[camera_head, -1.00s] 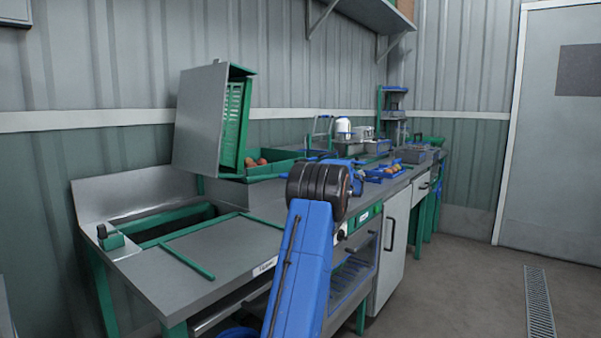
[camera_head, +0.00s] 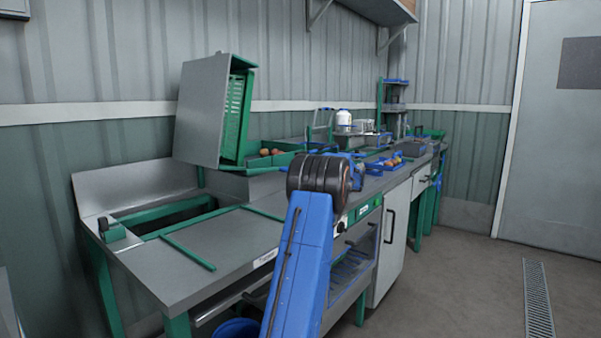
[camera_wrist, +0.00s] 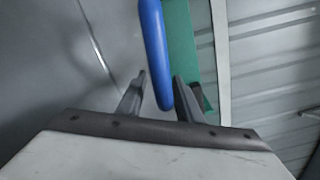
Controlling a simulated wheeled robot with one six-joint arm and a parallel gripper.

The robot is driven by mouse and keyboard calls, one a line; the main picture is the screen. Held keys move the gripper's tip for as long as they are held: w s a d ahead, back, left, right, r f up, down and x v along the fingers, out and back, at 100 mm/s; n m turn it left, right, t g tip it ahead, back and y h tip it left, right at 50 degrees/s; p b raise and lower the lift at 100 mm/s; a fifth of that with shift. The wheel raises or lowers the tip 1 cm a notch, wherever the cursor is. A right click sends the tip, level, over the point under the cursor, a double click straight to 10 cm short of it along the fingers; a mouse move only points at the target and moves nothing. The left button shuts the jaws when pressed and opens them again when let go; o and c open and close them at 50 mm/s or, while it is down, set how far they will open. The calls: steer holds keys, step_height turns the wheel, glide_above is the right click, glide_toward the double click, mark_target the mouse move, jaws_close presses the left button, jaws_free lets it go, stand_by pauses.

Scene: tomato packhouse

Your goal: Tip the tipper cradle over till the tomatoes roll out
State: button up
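The tipper cradle (camera_head: 203,110) is a grey box with a green slatted inside (camera_head: 236,115). In the head view it stands tipped steeply up on its edge, its green side facing right. Several red tomatoes (camera_head: 272,152) lie in a green tray (camera_head: 255,161) below and to its right. My gripper (camera_wrist: 160,78) shows in the wrist view, with a blue bar (camera_wrist: 154,40) between its two dark fingers. The fingertips are close to the bar, but I cannot tell whether both touch it. In the head view my gripper is hidden behind my arm.
The steel bench (camera_head: 212,240) has an open green-rimmed well (camera_head: 150,217) at its left. Blue trays (camera_head: 385,166) and other gear crowd the bench further right. A shelf (camera_head: 372,12) hangs above. The floor (camera_head: 450,285) at right is clear.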

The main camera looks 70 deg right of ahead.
steer(key=v, duration=1.7)
steer(key=shift+s, duration=0.15)
steer(key=shift+s, duration=0.1)
